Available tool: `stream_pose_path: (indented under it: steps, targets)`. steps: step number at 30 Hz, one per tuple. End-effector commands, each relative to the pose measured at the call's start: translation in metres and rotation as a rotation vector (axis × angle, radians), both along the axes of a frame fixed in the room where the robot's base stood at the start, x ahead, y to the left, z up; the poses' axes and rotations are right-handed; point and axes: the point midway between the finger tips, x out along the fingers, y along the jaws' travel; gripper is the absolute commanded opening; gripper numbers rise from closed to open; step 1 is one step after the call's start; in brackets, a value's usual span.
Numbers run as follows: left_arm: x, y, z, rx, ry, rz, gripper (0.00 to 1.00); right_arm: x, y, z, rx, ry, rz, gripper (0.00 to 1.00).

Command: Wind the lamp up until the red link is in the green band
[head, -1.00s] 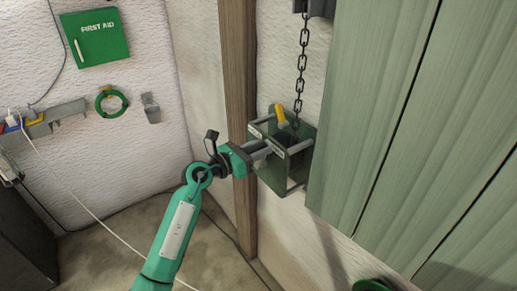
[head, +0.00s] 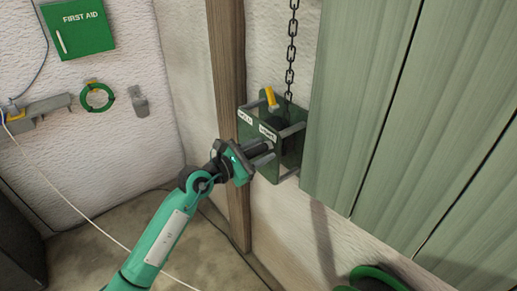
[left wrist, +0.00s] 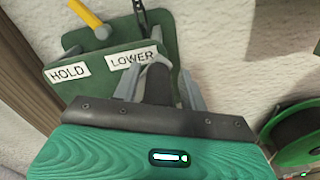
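A green winch box (head: 291,154) is fixed to the wall, with a dark chain (head: 291,52) running up from it. A yellow-tipped lever (head: 271,97) stands tilted at its top, near the labels HOLD and LOWER (left wrist: 132,58). My left gripper (head: 264,153) is at the near face of the winch. In the left wrist view its grey fingers (left wrist: 160,84) stand either side of a dark round handle (left wrist: 158,88), with gaps showing, so it looks open around it. The lamp, the red link and the green band do not show. My right gripper is out of view.
A brown post (head: 229,100) stands just left of the winch, and green board panels (head: 365,110) close in on its right. A green reel (head: 378,276) is low at right. A white cord (head: 75,208) crosses at left. The floor below is clear.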

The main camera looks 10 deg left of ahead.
Motion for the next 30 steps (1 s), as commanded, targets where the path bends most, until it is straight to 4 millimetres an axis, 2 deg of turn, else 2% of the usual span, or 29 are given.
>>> stream_pose_path:
  steps: [8,13,24,30]
  targets:
    - [0.000,0.001,0.002,0.000,-0.007,0.003,0.46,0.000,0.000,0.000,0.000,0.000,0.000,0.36]
    - [-0.009,0.010,0.000,0.002,-0.008,0.004,0.46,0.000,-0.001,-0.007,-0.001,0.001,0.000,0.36]
    - [-0.073,0.059,-0.003,0.004,-0.006,0.003,0.46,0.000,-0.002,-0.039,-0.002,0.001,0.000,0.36]
    - [-0.098,0.079,-0.002,0.002,-0.004,0.004,0.46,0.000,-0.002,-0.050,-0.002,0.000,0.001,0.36]
